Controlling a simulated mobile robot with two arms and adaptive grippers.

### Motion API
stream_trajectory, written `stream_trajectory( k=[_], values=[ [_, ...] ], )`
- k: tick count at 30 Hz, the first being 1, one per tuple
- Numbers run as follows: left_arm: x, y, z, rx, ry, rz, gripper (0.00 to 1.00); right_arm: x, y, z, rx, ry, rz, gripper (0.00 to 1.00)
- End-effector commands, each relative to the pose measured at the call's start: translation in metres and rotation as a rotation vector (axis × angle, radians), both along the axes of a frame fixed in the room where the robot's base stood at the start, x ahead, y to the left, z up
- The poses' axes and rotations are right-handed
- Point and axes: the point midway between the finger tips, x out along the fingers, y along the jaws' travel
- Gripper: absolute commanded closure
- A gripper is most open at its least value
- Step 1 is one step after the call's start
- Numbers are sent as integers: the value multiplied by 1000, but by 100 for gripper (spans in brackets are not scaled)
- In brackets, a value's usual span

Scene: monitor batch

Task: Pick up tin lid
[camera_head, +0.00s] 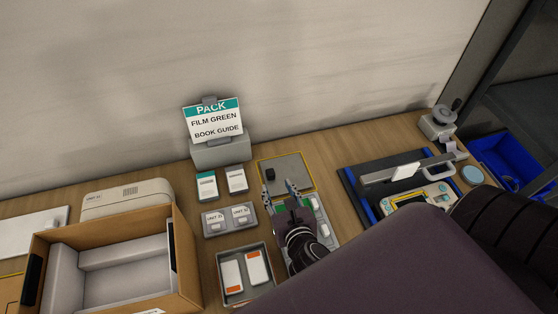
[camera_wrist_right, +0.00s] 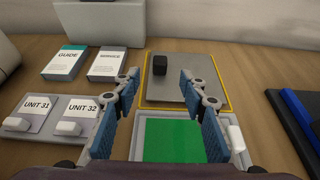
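I cannot tell for sure which thing is the tin lid. A round pale-blue disc (camera_head: 472,174) lies at the far right of the table and could be it. My right gripper (camera_head: 281,190) is open and empty, its blue-padded fingers apart. In the right wrist view the gripper (camera_wrist_right: 165,105) spans part of a pale tray with a green panel (camera_wrist_right: 173,139) beneath or beyond the fingers. A grey plate with a yellow border (camera_head: 297,166) lies just past the fingertips, with a small black block (camera_head: 270,175) on it. My left gripper is not in view.
A holder with a PACK sign (camera_head: 213,122) stands at the back. Left are two cards, a UNIT 31 and UNIT 32 tray (camera_head: 208,231), a tray with orange-marked boxes (camera_head: 233,297) and an open carton (camera_head: 178,245). Right are a blue-edged station (camera_head: 345,183) and a blue bin (camera_head: 495,150).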

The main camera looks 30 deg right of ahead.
Motion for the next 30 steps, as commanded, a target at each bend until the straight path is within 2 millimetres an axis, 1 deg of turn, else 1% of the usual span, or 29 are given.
stream_trajectory(
  k=[1, 6, 9, 10, 12, 14, 18, 21, 24, 28, 30],
  values=[
    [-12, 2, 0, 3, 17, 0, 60, 5, -1, -1, 0, -1, 0, 61],
    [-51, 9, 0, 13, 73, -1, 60, 20, -5, -8, 0, -1, -1, 61],
    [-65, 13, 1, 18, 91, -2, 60, 28, -7, -11, 1, -1, -2, 61],
    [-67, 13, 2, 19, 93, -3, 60, 31, -8, -13, 1, 0, -2, 61],
    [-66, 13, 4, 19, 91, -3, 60, 39, -10, -17, 2, -1, -3, 61],
    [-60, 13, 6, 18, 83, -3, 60, 47, -13, -21, 2, -1, -3, 61],
    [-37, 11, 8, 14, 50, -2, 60, 61, -16, -28, 1, -1, 0, 61],
    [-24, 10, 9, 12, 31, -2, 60, 65, -17, -31, 2, 1, -1, 61],
    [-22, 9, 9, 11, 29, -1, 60, 66, -17, -32, 2, 1, -1, 61],
    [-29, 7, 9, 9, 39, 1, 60, 66, -17, -32, 1, 0, 0, 61],
    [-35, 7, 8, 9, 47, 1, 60, 66, -17, -32, 1, 0, 0, 69]
  ],
)
